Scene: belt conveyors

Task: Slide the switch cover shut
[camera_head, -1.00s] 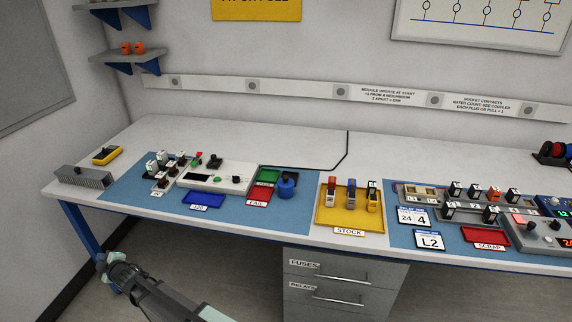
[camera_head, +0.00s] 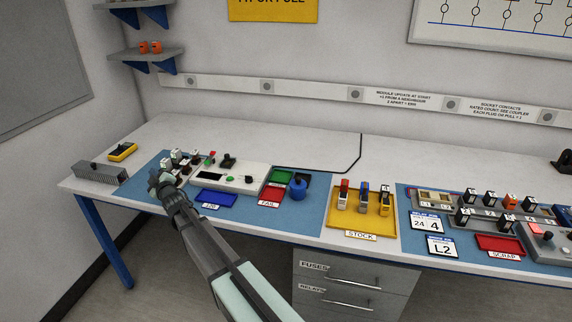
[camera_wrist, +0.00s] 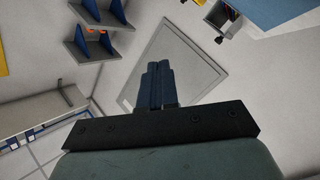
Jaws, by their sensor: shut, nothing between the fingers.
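My gripper (camera_head: 158,180) is at the left end of the bench, in front of the small modules on the blue mat. In the wrist view its two fingers (camera_wrist: 157,84) are together with nothing between them. A white control box (camera_head: 232,178) with a green button and black knobs stands to the right of my gripper. I cannot make out which part is the switch cover, or how far it is open. My gripper and arm hide part of the modules at the left.
A grey finned block (camera_head: 98,172) and a yellow meter (camera_head: 123,152) lie left of the mat. Blue (camera_head: 216,200), red (camera_head: 271,197) and green (camera_head: 281,177) trays, a blue knob (camera_head: 298,187) and the yellow stock tray (camera_head: 362,224) stand to the right.

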